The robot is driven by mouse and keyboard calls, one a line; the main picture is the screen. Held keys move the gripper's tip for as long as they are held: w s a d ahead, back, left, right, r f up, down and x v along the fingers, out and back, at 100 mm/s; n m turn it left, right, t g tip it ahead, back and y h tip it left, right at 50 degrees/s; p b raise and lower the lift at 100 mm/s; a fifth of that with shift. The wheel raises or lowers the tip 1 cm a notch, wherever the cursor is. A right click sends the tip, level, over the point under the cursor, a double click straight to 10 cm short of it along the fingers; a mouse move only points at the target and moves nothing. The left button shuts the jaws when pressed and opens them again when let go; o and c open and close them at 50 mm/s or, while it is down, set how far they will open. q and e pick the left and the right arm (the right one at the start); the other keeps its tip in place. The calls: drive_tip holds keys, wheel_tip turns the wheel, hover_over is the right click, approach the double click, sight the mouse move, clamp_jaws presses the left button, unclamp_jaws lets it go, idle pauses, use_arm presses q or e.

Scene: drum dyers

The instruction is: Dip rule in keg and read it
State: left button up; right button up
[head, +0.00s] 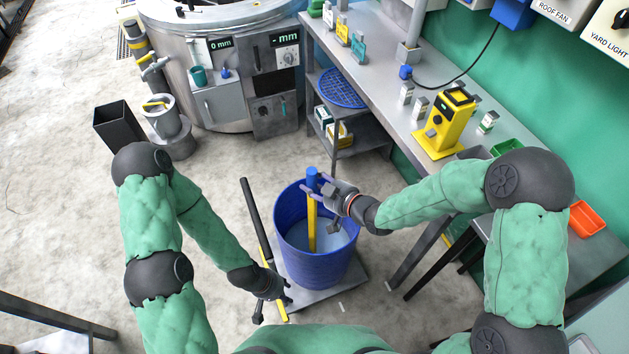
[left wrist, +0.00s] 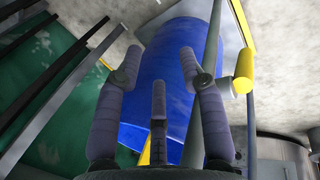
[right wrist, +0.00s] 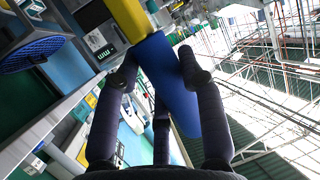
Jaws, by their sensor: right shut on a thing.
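The blue keg (head: 318,268) stands open on a grey plate and holds pale liquid (head: 330,238). The yellow rule (head: 312,225) with a blue handle (head: 312,175) is upright inside the keg, its lower end at the liquid; I cannot tell how deep. My right gripper (head: 324,188) is shut on the blue handle above the keg's rim; the handle also shows between its fingers in the right wrist view (right wrist: 165,75). My left gripper (head: 277,291) is low at the keg's left side. In the left wrist view its fingers (left wrist: 158,75) are apart, facing the keg wall, with nothing visibly gripped.
A dark post with a yellow strip (head: 257,225) leans close beside the keg, near my left gripper. A grey workbench (head: 390,115) with a yellow device (head: 445,125) stands to the right. A large metal drum (head: 215,60) is at the back.

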sight(315, 219)
drive_tip(key=shift+f, duration=10.35)
